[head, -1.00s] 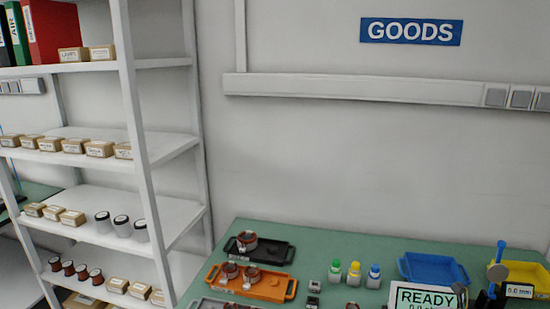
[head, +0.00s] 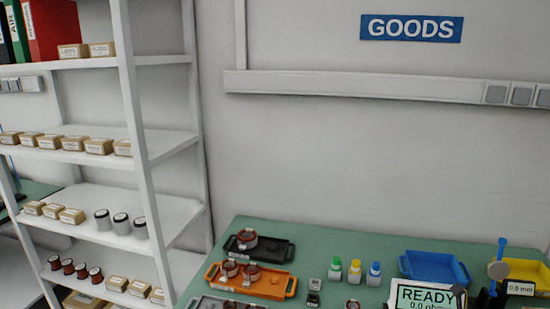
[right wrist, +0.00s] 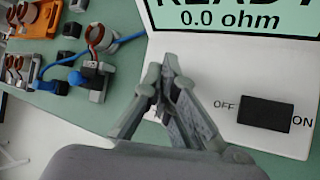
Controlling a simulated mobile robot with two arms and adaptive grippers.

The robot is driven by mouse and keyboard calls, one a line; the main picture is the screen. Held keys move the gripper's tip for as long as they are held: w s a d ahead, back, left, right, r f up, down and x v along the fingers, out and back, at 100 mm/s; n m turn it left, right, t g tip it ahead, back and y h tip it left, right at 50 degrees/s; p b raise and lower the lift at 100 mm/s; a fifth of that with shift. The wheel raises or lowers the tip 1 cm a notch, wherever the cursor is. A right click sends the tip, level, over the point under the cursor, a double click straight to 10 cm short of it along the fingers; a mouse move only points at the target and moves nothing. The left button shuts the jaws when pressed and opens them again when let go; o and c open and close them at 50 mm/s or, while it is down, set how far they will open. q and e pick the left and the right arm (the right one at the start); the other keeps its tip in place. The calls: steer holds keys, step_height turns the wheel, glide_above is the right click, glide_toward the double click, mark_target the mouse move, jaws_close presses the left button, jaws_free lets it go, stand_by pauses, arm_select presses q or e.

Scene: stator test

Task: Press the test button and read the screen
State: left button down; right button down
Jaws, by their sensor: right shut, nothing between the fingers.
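The tester's screen (head: 425,298) stands at the bottom right of the head view and reads READY, 0.0 ohm. In the right wrist view the screen (right wrist: 235,22) shows large, with its top cut off. Below it on the tester's white front (right wrist: 215,75) is a black switch (right wrist: 264,113) between the words OFF and ON. My right gripper (right wrist: 162,75) is shut and empty, its fingertips in front of the left part of the white front. No separate test button shows; the fingers cover part of the front. My left gripper is not in view.
In the right wrist view a blue cable (right wrist: 125,41) and clamps with a copper-wound part (right wrist: 98,38) lie left of the tester. The green table also holds an orange tray (head: 272,286), a black tray (head: 279,250), a blue tray (head: 432,266) and small bottles (head: 354,271).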

steer(key=shift+f, duration=0.1)
stand_by(0.5)
steer(key=shift+f, duration=0.4)
stand_by(0.3)
steer(key=shift+r+p, duration=0.35)
steer(key=shift+r, duration=0.15)
step_height(320, 180, up, 6)
steer(key=p, duration=0.5)
steer(key=shift+p, duration=0.35)
steer(key=shift+a, duration=0.1)
